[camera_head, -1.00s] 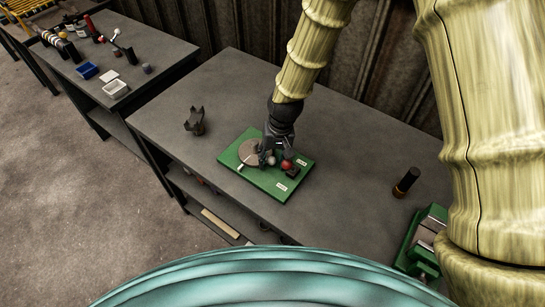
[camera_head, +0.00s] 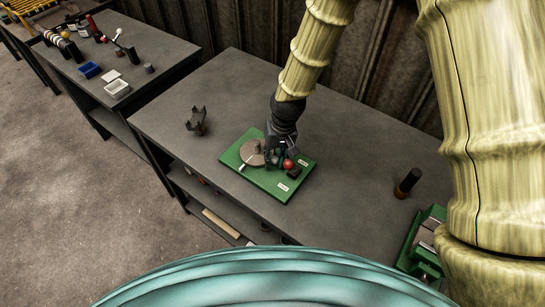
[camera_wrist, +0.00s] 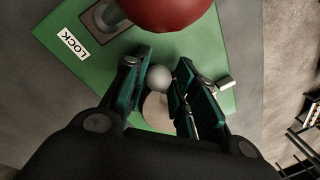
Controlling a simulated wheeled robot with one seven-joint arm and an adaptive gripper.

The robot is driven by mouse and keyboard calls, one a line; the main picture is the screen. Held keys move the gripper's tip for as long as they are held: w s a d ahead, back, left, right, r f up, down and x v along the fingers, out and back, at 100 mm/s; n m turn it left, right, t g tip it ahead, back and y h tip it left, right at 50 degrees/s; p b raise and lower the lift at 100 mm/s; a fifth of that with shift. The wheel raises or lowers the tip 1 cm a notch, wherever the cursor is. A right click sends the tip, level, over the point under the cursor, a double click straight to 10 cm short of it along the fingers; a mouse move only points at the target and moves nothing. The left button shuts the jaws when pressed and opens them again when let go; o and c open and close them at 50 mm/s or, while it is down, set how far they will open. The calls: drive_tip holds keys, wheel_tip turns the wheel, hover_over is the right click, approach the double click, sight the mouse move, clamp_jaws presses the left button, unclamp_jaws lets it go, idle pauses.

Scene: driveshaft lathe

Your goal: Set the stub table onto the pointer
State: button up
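A round grey-brown table (camera_head: 250,154) lies on a green base plate (camera_head: 262,186), with a short upright stub (camera_head: 257,147) on it. A small pale pointer (camera_head: 241,168) shows at its near edge; a pale block also shows in the wrist view (camera_wrist: 224,83). A grey ball (camera_wrist: 158,78) shows between my fingertips in the wrist view, with part of the round table (camera_wrist: 155,112) beyond it. My gripper (camera_head: 273,156) is low over the plate beside the table. Its fingers (camera_wrist: 164,68) stand apart around the ball; firm contact is not visible.
A red ball knob (camera_head: 288,164) sits close to my gripper, beside a label reading LOCK (camera_wrist: 73,43). A dark forked stand (camera_head: 197,121) is behind left on the grey bench (camera_head: 340,130). A dark cylinder (camera_head: 407,182) and a green vise-like fixture (camera_head: 425,240) stand at right.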

drive_tip(key=o, duration=0.4)
drive_tip(key=r, duration=0.4)
drive_tip(key=d+r, duration=0.1)
drive_tip(key=r, duration=0.6)
drive_tip(key=shift+w+d+r, duration=0.15)
drive_tip(key=shift+d+r, duration=0.25)
